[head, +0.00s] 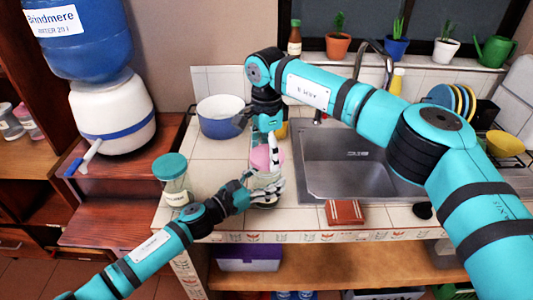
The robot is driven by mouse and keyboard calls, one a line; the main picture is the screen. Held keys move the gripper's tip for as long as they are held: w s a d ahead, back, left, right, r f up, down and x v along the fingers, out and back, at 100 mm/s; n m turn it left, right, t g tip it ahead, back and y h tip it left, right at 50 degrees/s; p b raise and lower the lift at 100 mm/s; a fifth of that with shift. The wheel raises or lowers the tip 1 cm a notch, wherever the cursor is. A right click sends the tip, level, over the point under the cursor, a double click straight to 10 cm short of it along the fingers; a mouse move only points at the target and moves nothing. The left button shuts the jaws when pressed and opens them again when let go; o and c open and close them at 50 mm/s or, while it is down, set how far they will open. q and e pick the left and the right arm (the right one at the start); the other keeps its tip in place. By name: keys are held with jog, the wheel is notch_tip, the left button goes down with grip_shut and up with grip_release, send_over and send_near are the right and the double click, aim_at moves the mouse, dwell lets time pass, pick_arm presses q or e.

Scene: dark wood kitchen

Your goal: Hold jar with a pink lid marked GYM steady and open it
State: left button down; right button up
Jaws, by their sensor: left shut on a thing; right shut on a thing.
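The jar with a pink lid (264,158) stands on the tiled counter, left of the sink. Its clear body is partly hidden by my fingers, and I cannot read any marking on it. My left gripper (267,190) comes in from the lower left and is shut on the jar's body. My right gripper (268,147) points down from above and is shut on the pink lid. The lid sits at the top of the jar; I cannot tell whether it is loose.
A jar with a teal lid (174,178) stands to the left on the counter. A blue pot (221,117) is behind. The steel sink (350,160) lies to the right, with a red-brown item (345,212) at the counter's front edge. A water dispenser (110,115) stands at left.

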aim_at(266, 155)
jog(key=shift+r, duration=0.35)
jog(key=shift+r, duration=1.9)
pick_arm(q)
grip_release()
